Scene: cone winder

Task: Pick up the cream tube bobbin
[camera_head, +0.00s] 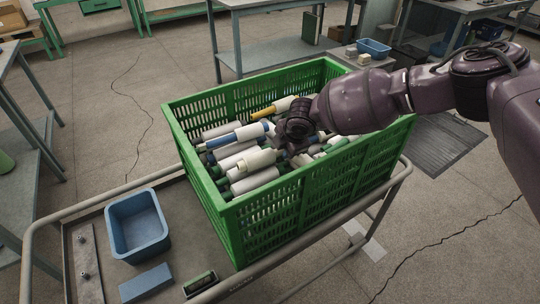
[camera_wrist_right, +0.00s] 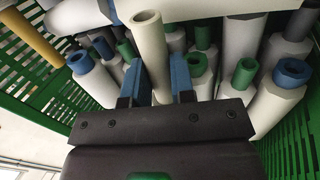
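A cream tube (camera_wrist_right: 151,48) stands up toward the camera in the right wrist view, among the packed bobbins. My right gripper (camera_wrist_right: 158,82) has its two blue fingers on either side of this tube. They look spread, with a narrow gap at the left finger; contact on the right side is unclear. The lower part of the tube is hidden behind the gripper body. In the head view, my right gripper (camera_head: 294,133) reaches down into the green crate (camera_head: 268,215) and covers the bobbins beneath it. My left gripper is not in view.
Many white bobbins with blue, green and yellow tubes crowd the crate, including a yellow-tubed one (camera_head: 264,113). The crate stands on a trolley (camera_head: 190,215) beside a blue bin (camera_head: 137,224) and a blue block (camera_head: 146,282). Crate walls surround the gripper.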

